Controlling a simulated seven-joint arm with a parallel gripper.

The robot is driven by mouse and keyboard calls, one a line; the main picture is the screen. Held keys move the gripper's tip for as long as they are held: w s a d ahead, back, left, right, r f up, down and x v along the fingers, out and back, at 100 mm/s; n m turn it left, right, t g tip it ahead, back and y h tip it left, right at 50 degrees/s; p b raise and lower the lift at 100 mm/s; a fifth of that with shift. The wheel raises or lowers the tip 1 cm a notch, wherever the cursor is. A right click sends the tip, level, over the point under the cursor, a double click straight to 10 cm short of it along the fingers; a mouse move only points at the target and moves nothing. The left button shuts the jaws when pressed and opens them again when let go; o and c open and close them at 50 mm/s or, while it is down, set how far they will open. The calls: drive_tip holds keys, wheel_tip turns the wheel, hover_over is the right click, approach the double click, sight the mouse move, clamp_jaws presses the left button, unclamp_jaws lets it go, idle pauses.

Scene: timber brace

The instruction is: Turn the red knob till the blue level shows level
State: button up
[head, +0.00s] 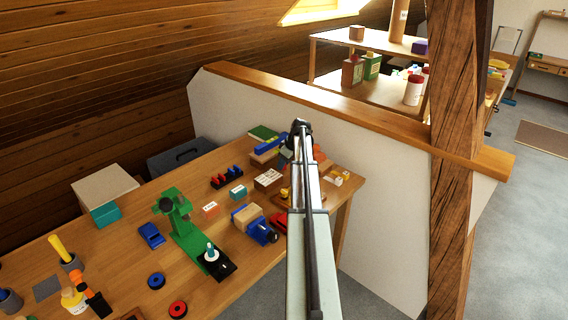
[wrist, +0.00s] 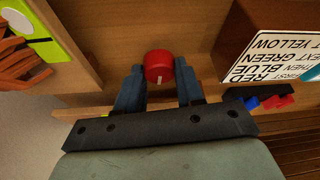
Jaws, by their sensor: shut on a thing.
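The red knob (wrist: 159,66) is round, with a white mark on its face pointing toward the bottom of the wrist view. My gripper (wrist: 158,78) has one dark finger on each side of the knob and is shut on it. In the head view my arm hides the knob and most of the gripper. A long blue bar (head: 271,144), which may be the blue level, lies at the back of the bench beside my arm's end. Its bubble is too small to read, so I cannot tell its tilt.
The wooden bench (head: 128,255) holds a green stand (head: 186,228), a blue vice-like tool (head: 262,231) and several small blocks. In the wrist view, a brown box with an upside-down lettered card (wrist: 275,57) stands right of the knob. A low wall (head: 245,110) borders the bench.

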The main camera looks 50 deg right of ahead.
drive_tip(key=o, duration=1)
drive_tip(key=shift+o, duration=0.2)
drive_tip(key=a+v, duration=0.1)
drive_tip(key=v, duration=1.2)
drive_tip(key=shift+d+r, duration=0.4)
drive_tip(key=shift+d, duration=0.1)
